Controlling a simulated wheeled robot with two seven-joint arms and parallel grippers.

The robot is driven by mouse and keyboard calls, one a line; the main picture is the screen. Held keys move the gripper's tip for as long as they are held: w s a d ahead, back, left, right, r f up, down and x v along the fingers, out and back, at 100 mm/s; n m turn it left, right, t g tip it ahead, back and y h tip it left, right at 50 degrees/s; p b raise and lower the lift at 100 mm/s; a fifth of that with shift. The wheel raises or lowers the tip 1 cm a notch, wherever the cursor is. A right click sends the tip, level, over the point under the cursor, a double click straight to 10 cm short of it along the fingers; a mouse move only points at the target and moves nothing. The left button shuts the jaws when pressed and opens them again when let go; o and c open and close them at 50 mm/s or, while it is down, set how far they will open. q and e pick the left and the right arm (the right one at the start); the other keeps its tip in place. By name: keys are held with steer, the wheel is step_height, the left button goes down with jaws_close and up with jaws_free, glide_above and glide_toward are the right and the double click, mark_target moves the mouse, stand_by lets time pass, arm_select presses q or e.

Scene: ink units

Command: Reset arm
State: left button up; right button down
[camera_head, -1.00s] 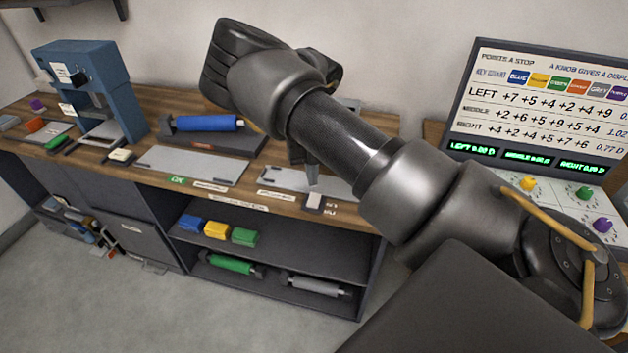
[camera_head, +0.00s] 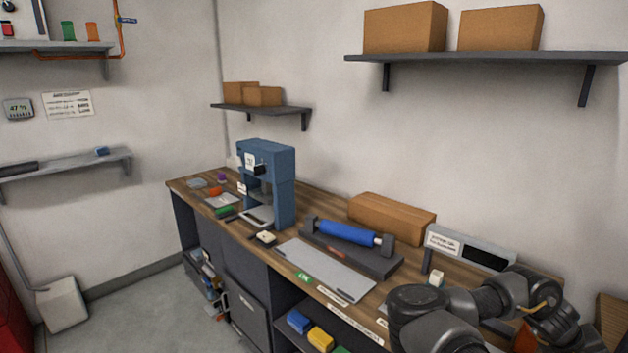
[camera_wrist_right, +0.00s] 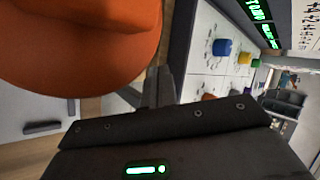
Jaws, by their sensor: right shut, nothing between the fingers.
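My right arm (camera_head: 435,315) is folded low at the bottom right of the head view, over the right end of the bench. Its fingers are not clear there. In the right wrist view my right gripper (camera_wrist_right: 155,92) is shut and empty, its dark fingertips partly beside a large rounded orange thing (camera_wrist_right: 75,65) close to the camera. I cannot tell whether they touch. Beyond the fingers is a white panel (camera_wrist_right: 203,60) with blue, yellow and green knobs, under a dark display with green digits. My left gripper is in neither view.
The wooden bench (camera_head: 315,210) holds a blue press (camera_head: 284,190), a blue roller (camera_head: 347,232) in a dark stand, a grey plate (camera_head: 320,268) and a brown box (camera_head: 392,218). Wall shelves (camera_head: 480,57) carry cardboard boxes. Open floor (camera_head: 150,315) lies at the left front.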

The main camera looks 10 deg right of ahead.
steer(key=s+d+r+n+t+h, duration=0.1)
steer(key=s+d+r+n+h, duration=0.3)
steer(key=d+r, duration=0.3)
steer(key=w+r+n+t+h, duration=0.4)
steer(key=w+r+n+t, duration=0.1)
steer(key=r+n, duration=0.15)
steer(key=w+a+f+n+t+y, duration=0.1)
steer(key=w+a+n+t+y, duration=0.1)
steer(key=w+a+n+t, duration=0.7)
steer(key=a+f+n+g+y, duration=0.1)
steer(key=a+f+n+y, duration=0.3)
steer(key=a+f+n, duration=0.3)
steer(key=a+f+n+y, duration=0.4)
steer(key=a+n, duration=0.2)
steer(key=a, duration=0.3)
steer(key=s+a+f+n+g+y, duration=0.3)
steer(key=s+a+f+n+g, duration=0.15)
steer(key=s+a+f, duration=0.5)
steer(key=s+a+f+n+g+y, duration=0.3)
steer(key=s+a+f+n, duration=0.3)
steer(key=s+a, duration=0.7)
step_height(320, 180, down, 26)
steer(key=s+g, duration=0.2)
steer(key=s+d+f, duration=0.2)
steer(key=s+f, duration=1.3)
steer(key=shift+s+d+f+n+g, duration=0.25)
steer(key=shift+s+d+n+g, duration=0.1)
steer(key=shift+d+g, duration=0.1)
